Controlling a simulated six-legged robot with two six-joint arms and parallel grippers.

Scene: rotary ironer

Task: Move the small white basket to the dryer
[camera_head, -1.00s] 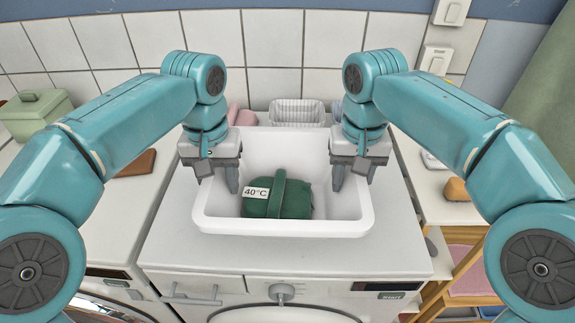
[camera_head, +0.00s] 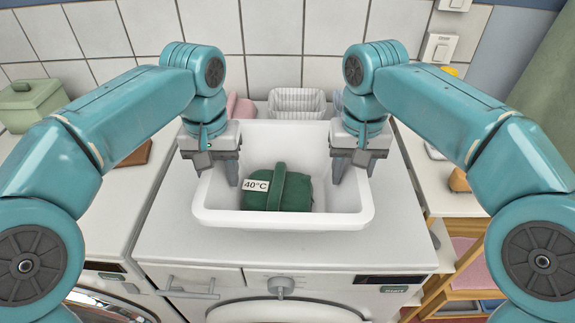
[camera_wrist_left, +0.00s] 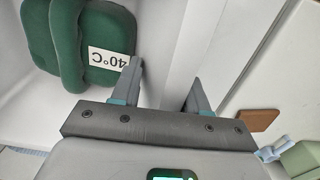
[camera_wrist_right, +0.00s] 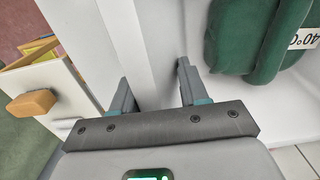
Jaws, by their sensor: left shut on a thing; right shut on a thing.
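A white tub-like basket (camera_head: 283,221) sits on or just above the top of a white front-loading machine (camera_head: 390,245); I cannot tell if it touches. A green cloth bundle (camera_head: 290,191) with a strap and a "40°C" tag lies inside it. My left gripper (camera_head: 225,174) is shut on the basket's left wall, and the wall shows between its fingers in the left wrist view (camera_wrist_left: 165,88). My right gripper (camera_head: 350,172) is shut on the right wall, as the right wrist view (camera_wrist_right: 155,90) also shows. I cannot tell which machine is the dryer.
A ribbed white basket (camera_head: 297,103) stands behind, by the tiled wall, beside a pink roll (camera_head: 240,107). Another white machine at left carries a green lidded box (camera_head: 32,102) and a brown block (camera_head: 136,155). A wooden shelf unit (camera_head: 455,260) stands at right.

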